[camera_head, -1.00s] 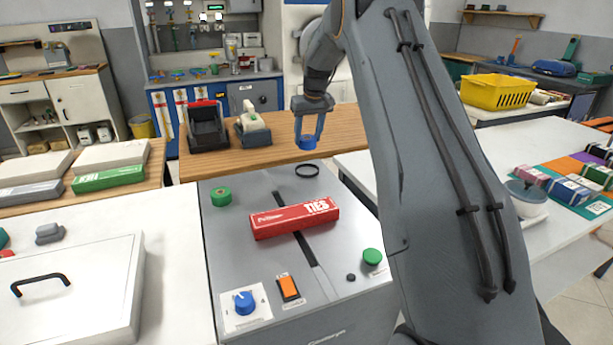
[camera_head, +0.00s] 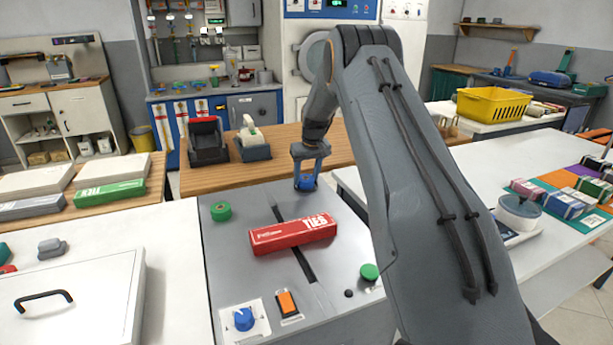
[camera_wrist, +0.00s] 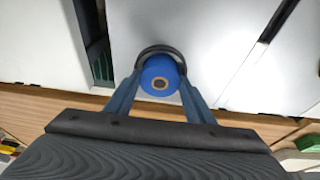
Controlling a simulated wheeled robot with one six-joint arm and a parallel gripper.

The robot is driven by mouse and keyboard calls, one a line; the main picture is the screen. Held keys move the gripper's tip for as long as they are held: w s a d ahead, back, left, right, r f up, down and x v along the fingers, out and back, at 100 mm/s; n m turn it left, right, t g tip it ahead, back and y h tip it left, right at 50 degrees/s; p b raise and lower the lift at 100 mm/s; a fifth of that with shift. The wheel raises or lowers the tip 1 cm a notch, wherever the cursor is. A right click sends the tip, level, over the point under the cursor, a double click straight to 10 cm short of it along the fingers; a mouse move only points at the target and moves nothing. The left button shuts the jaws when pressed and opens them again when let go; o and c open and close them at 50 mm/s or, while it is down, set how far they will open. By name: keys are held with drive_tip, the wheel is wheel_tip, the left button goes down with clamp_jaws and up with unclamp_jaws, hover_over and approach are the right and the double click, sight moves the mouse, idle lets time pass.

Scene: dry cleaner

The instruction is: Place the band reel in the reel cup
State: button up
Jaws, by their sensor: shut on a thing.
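The blue band reel (camera_wrist: 148,70) is between the fingers of my gripper (camera_wrist: 160,84), which is shut on it. In the head view my gripper (camera_head: 305,184) points down over the far end of the grey machine top, with the blue reel low between its fingers. The reel cup (camera_wrist: 158,48) shows in the wrist view as a dark round rim arching around the far side of the reel. The reel overlaps the cup's opening; I cannot tell whether it is inside or just above it. In the head view the gripper hides the cup.
A red ties box (camera_head: 292,234) lies across the slot in the machine top (camera_head: 245,275). A green reel (camera_head: 221,211) is left of it, a green button (camera_head: 370,272) at the right. A wooden counter (camera_head: 275,165) with dispensers stands behind.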

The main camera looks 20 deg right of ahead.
sight(310, 189)
drive_tip(key=shift+f, duration=0.1)
drive_tip(key=o, duration=1.1)
drive_tip(key=shift+f, duration=0.1)
drive_tip(key=shift+c, duration=0.2)
drive_tip(key=shift+b+v, duration=1.2)
drive_tip(key=shift+v, duration=5)
drive_tip(key=s+a+f+g, duration=0.1)
drive_tip(key=s+a, duration=0.4)
drive_tip(key=s, duration=0.9)
drive_tip(key=s+a+f+g, duration=0.1)
drive_tip(key=s+a+f, duration=0.2)
drive_tip(key=s, duration=1.2)
drive_tip(key=s+a+f+g, duration=0.1)
drive_tip(key=s+a+f, duration=0.2)
drive_tip(key=s+a, duration=0.6)
drive_tip(key=shift+s+a+f, duration=0.1)
drive_tip(key=shift+s+a, duration=0.05)
drive_tip(key=shift+s, duration=1.4)
drive_tip(key=shift+s+a+f, duration=0.1)
drive_tip(key=shift+s, duration=1.45)
